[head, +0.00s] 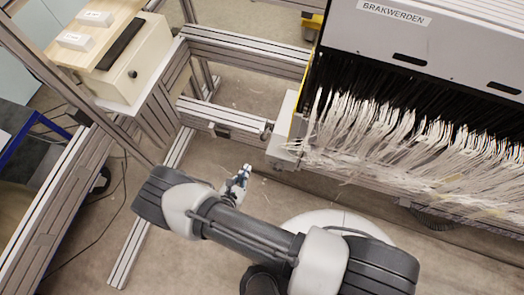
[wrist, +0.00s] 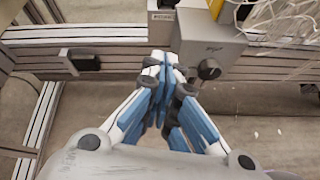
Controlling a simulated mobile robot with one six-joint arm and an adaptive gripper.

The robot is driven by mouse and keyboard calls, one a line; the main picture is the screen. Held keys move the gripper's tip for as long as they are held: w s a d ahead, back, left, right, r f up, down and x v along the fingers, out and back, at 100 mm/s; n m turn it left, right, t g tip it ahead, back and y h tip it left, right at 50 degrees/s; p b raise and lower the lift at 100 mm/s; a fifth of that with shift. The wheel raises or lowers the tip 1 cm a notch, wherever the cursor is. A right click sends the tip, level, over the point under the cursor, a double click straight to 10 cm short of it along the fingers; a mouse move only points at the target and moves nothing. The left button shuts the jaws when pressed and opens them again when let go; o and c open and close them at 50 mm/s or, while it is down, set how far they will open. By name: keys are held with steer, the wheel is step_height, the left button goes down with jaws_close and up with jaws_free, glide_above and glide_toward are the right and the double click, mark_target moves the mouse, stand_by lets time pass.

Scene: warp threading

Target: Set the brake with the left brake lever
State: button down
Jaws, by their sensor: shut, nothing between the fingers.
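My gripper (head: 245,170) is shut and empty, low in front of the rail in the head view. In the wrist view the blue-and-white fingertips of my gripper (wrist: 166,62) meet, just left of a dark round knob (wrist: 209,69). The knob is on the front of a grey box (wrist: 207,40) at the left end of the loom; it also shows in the head view (head: 266,130). It may be the end of the left brake lever; I cannot tell for certain. Whether the fingers touch it is not clear. No other lever shape shows clearly.
The loom (head: 410,50) with loose white warp threads (head: 400,145) is at right. An aluminium rail (head: 240,122) with a small dark fitting (wrist: 84,60) runs behind my gripper. A cream box (head: 135,65) stands at upper left. Bare floor lies below the rail.

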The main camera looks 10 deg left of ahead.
steer(key=shift+s+f, duration=0.1)
steer(key=shift+f, duration=0.1)
steer(key=w+d+f+b, duration=0.1)
steer(key=w+d+b, duration=0.1)
steer(key=w, duration=0.9)
steer(key=shift+w+f+b, duration=0.15)
steer(key=shift+f+b, duration=0.15)
steer(key=shift+b, duration=0.6)
steer(key=shift+d+r, duration=0.1)
steer(key=shift+r, duration=0.05)
